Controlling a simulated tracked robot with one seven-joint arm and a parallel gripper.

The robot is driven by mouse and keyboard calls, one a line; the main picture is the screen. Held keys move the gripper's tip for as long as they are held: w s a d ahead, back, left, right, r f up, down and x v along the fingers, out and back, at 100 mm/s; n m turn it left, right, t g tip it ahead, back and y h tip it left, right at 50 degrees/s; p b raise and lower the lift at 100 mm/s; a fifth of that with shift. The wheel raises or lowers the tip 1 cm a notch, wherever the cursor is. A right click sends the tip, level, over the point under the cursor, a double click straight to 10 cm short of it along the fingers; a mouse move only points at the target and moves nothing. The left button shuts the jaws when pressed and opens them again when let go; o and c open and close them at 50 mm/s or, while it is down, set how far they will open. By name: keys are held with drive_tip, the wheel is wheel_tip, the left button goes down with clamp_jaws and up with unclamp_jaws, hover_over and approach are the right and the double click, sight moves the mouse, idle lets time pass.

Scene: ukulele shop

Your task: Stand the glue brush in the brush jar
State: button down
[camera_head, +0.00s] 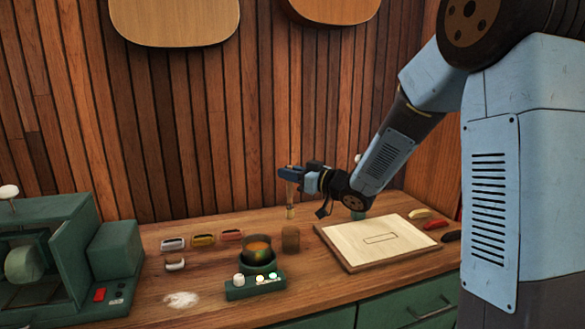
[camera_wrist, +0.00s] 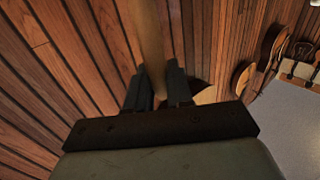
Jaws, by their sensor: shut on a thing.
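The glue brush (camera_head: 290,204) hangs upright with its pale tip downward, held by its wooden handle in my gripper (camera_head: 293,174). In the wrist view the handle (camera_wrist: 150,45) runs up between the two dark fingers (camera_wrist: 158,88), which are shut on it. A small brown cylindrical jar (camera_head: 290,240), which looks like the brush jar, stands on the bench just below the brush tip in the head view. The tip appears apart from the jar, with a gap between them. The inside of the jar is hard to make out.
A glue pot (camera_head: 258,251) with amber glue sits on a green heater (camera_head: 255,286) left of the jar. A pale board (camera_head: 382,240) lies to the right. Several small blocks line the back left, near a green machine (camera_head: 60,260). Ukulele bodies hang on the wooden wall.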

sight(291, 204)
drive_tip(key=shift+f, duration=4)
drive_tip(key=c, duration=0.9)
unclamp_jaws()
drive_tip(key=shift+d, duration=0.15)
drive_tip(key=v, duration=1.3)
drive_tip(key=shift+s+d+f, duration=0.1)
drive_tip(key=shift+s+d, duration=0.05)
drive_tip(key=shift+s, duration=0.05)
